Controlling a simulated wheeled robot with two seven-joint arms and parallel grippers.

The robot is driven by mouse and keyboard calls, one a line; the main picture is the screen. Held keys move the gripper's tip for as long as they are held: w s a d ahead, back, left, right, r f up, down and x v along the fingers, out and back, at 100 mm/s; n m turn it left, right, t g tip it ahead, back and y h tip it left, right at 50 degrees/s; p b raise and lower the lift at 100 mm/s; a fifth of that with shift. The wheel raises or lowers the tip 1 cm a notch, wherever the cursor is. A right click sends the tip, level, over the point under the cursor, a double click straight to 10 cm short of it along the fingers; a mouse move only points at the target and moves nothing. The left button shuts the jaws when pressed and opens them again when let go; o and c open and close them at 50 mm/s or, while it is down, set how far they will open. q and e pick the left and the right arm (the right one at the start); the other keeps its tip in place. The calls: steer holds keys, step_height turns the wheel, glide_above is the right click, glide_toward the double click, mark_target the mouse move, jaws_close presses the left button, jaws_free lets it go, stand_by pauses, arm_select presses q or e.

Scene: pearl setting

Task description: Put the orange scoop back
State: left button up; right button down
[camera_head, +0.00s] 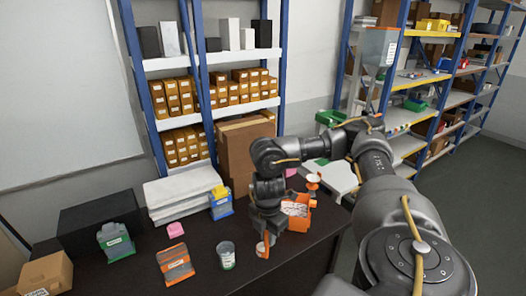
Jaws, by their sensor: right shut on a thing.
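My right gripper (267,232) points down over the dark table, just left of and in front of an orange bin. It is shut on the orange scoop (264,247), which hangs under the fingers with a pale round part showing. The fingers hide the scoop's upper part. The orange bin (303,222) holds small whitish pieces, and my arm covers its left side. The scoop looks apart from the bin; I cannot tell whether it touches the table. My left gripper is not in view.
A grey cup (226,255) stands left of the scoop. An orange-and-grey pack (175,264), a pink block (176,229), a blue-and-yellow bin (220,204) and a green-and-grey bin (115,241) are farther left. An orange stand (313,185) is behind the orange bin.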

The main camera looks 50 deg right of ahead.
steer(key=w+d+f+b, duration=0.1)
steer(key=w+d+f, duration=0.7)
steer(key=d+f, duration=0.2)
step_height(320, 180, down, 3)
steer(key=shift+w+r+b, duration=0.2)
steer(key=shift+w+b, duration=0.05)
steer(key=shift+b, duration=0.05)
steer(key=c, duration=1.8)
jaws_free()
steer(key=shift+a+f, duration=0.1)
steer(key=shift+f, duration=0.05)
steer(key=o, duration=0.5)
